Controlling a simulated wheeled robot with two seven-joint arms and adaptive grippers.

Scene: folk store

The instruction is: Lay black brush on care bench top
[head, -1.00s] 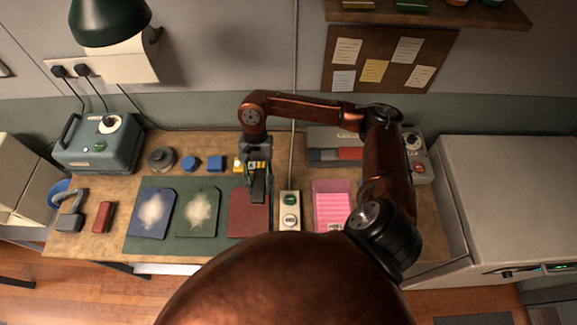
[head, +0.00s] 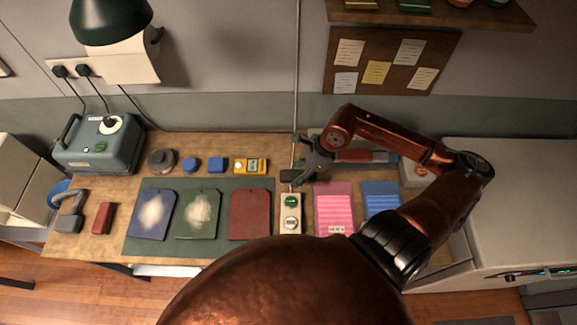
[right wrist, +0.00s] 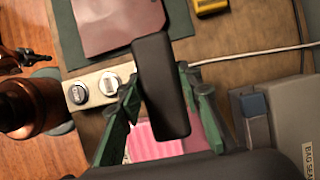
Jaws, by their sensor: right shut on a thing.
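My right gripper (head: 305,172) is shut on the black brush (head: 291,176), above the care bench top (head: 225,143). The bench top is brown wood. In the right wrist view the brush (right wrist: 160,90) is a dark, smooth, elongated block between my green fingers (right wrist: 158,112). It lies across the view over the bench, with the dark red board's edge and the switch box behind it. The brush looks held clear of the bench, but its exact height is hard to tell. My left gripper is not in view.
A green mat (head: 128,243) carries blue, green and dark red boards (head: 249,215). A switch box (head: 290,224), pink tray (head: 334,231) and blue tray (head: 380,190) stand right of it. A yellow item (head: 250,166) and blue pieces line the back. Bare wood shows behind them.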

